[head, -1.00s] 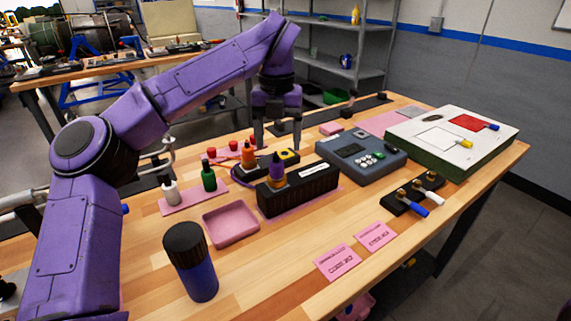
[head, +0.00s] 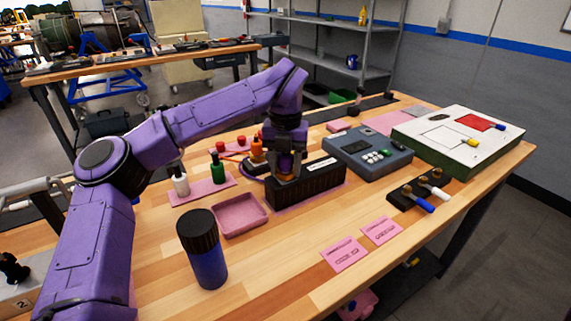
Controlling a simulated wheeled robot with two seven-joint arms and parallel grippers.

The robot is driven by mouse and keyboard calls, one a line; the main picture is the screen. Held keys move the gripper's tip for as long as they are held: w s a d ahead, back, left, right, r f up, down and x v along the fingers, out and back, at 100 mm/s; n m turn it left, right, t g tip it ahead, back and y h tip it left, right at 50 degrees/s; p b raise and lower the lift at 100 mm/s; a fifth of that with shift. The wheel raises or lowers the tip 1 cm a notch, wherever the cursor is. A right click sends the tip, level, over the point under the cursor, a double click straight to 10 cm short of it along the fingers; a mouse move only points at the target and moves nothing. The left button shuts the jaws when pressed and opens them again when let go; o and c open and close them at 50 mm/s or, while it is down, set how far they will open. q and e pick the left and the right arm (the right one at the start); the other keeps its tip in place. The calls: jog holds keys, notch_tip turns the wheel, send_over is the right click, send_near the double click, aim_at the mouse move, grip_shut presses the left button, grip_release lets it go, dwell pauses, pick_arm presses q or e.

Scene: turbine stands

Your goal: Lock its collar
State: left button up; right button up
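My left gripper (head: 287,170) points down at the left end of the black ribbed block (head: 318,184). Its fingers are around or right beside the plug that stands there; a bit of the plug's orange collar (head: 287,160) shows between them. The plug's purple top is hidden by the gripper. I cannot tell whether the fingers press on the collar. A second orange-topped plug (head: 256,149) stands just behind and to the left. My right gripper is not in view.
A pink tray (head: 241,214) and a dark blue bottle with a black cap (head: 203,250) stand in front. White and green bottles (head: 219,168) stand left. A grey meter (head: 367,152) and a white panel box (head: 460,138) are at right. The front middle is mostly clear, with two pink cards (head: 344,254).

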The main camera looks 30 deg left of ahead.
pick_arm(q)
jog(key=shift+r, duration=0.1)
jog(key=shift+r+m+p, duration=0.15)
jog(key=shift+m+p, duration=0.75)
jog(key=shift+m, duration=0.1)
jog(key=m+p, duration=0.3)
jog(key=shift+r+m, duration=0.1)
jog(key=shift+m, duration=0.2)
jog(key=m+p, duration=1.1)
jog(key=shift+f+m+p, duration=0.25)
jog(key=shift+m+p, duration=0.25)
jog(key=shift+m, duration=0.2)
